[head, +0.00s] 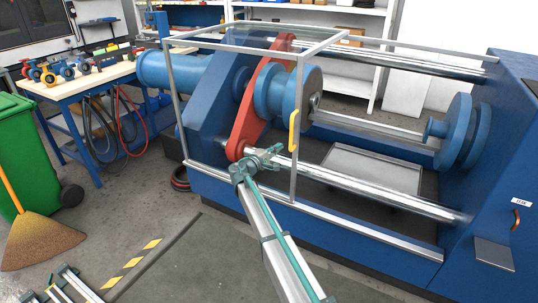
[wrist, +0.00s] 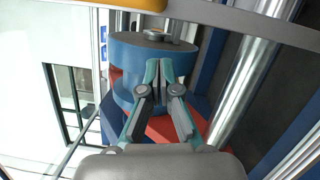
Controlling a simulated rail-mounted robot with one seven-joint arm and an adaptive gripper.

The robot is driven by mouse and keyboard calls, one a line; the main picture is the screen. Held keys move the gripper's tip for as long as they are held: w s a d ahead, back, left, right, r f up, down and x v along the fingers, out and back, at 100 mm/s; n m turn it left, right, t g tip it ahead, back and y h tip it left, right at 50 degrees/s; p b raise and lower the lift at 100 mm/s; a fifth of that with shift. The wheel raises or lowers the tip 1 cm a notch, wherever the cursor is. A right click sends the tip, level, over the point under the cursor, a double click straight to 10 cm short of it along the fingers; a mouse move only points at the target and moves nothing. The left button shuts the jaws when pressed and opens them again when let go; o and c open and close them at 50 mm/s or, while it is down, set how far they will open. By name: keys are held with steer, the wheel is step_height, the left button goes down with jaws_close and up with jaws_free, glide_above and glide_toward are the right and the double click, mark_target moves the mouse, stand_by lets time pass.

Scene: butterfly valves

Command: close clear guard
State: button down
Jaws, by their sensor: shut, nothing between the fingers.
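The clear guard (head: 299,80) is a see-through box with a pale metal frame. It stands over the left part of the blue machine in the head view, and the bay to its right is uncovered. Its yellow handle (head: 294,131) is upright on the front right side; a yellow piece, probably this handle, shows at the top edge of the wrist view (wrist: 140,4). My gripper (head: 276,153) is in front of the guard, below and left of the handle, apart from it as far as I can tell. In the wrist view, my gripper's fingers (wrist: 166,66) are together and empty.
A red arm (head: 250,110) and blue flanged valve (head: 270,88) sit behind the clear panel. Polished bars (head: 380,192) run right to a blue end block (head: 505,150) with a round blue flange (head: 457,130). A workbench (head: 75,85) and green bin (head: 20,150) stand left.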

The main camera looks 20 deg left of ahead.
steer(key=shift+s+d+r, duration=0.15)
steer(key=shift+d+r, duration=0.05)
steer(key=shift+d, duration=0.75)
steer(key=shift+s+d+r, duration=0.15)
steer(key=shift+d, duration=0.8)
